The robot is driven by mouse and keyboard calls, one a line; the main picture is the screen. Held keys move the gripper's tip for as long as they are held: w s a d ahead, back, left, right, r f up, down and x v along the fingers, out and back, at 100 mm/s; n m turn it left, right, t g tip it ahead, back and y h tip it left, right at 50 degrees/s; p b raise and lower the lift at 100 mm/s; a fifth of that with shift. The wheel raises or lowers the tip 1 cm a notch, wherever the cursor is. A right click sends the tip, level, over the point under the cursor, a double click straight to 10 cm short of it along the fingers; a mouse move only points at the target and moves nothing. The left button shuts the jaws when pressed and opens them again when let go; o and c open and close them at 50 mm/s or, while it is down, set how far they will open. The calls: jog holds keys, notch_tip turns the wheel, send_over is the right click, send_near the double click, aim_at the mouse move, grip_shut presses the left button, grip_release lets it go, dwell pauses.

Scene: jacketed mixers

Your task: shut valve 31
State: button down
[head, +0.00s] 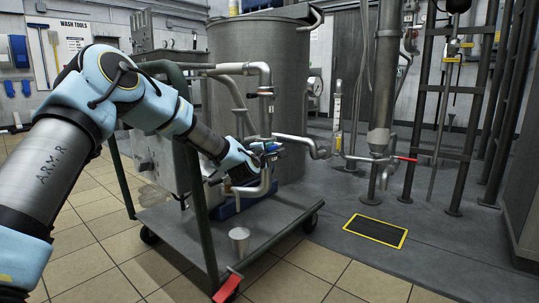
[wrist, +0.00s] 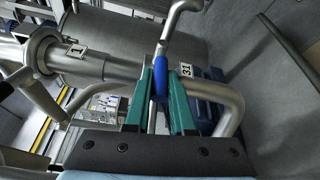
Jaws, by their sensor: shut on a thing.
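Valve 31 is marked by a white tag reading 31 (wrist: 186,69) in the wrist view, beside a bent steel pipe (wrist: 232,100). A blue lever handle (wrist: 160,77) lies just left of the tag, between my green fingertips. My gripper (wrist: 160,84) is shut on this blue handle. In the head view my gripper (head: 262,150) is at the piping above the cart, and the fingers largely hide the handle there. The valve body is partly hidden, so I cannot tell how the lever lies to its pipe.
A steel pipe (wrist: 110,66) with another tag (wrist: 75,50) runs close on the left. A grey cart (head: 180,215) carries equipment and a small metal cup (head: 239,240). A large tank (head: 265,80) stands behind. A red handle (head: 405,158) sits on piping at right. Tiled floor lies open in front.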

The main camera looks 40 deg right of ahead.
dwell(0.3)
jog(key=c, duration=0.8)
grip_release()
jog(key=shift+o, duration=0.2)
jog(key=p+v, duration=0.4)
jog(key=v, duration=0.6)
jog(key=shift+s+a, duration=0.25)
jog(key=shift+a, duration=0.05)
